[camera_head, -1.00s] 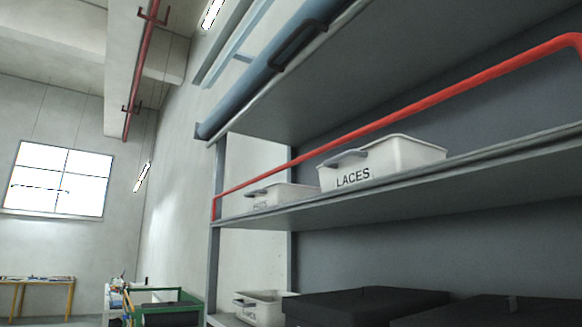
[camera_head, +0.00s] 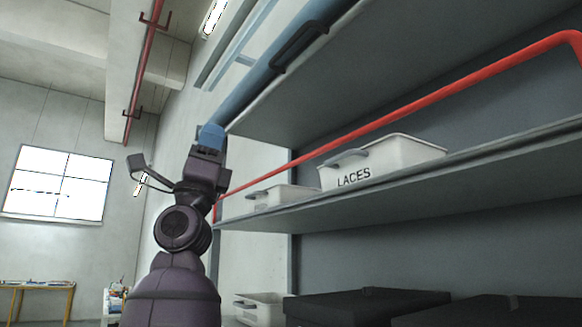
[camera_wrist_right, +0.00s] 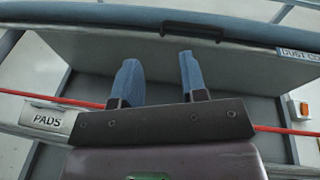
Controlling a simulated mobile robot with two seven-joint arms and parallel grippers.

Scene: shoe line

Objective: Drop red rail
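The red rail (camera_head: 400,112) runs along the front of the middle shelf, above its edge, and bends down at the far right. Its left end is partly behind my right arm. In the right wrist view the rail (camera_wrist_right: 285,130) passes behind my gripper body, with parts showing on both sides. My right gripper (camera_head: 211,136) is raised at the shelf's left end, near the blue roll. In the right wrist view my right gripper (camera_wrist_right: 158,68) has its blue fingers apart, with nothing between them. My left gripper is not in view.
A LACES bin (camera_head: 400,155) and a second white bin (camera_head: 290,194) stand behind the rail. A blue roll (camera_head: 250,90) with a black handle (camera_head: 300,47) lines the upper shelf's front. Dark boxes (camera_head: 360,304) and a white bin (camera_head: 262,308) sit below.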

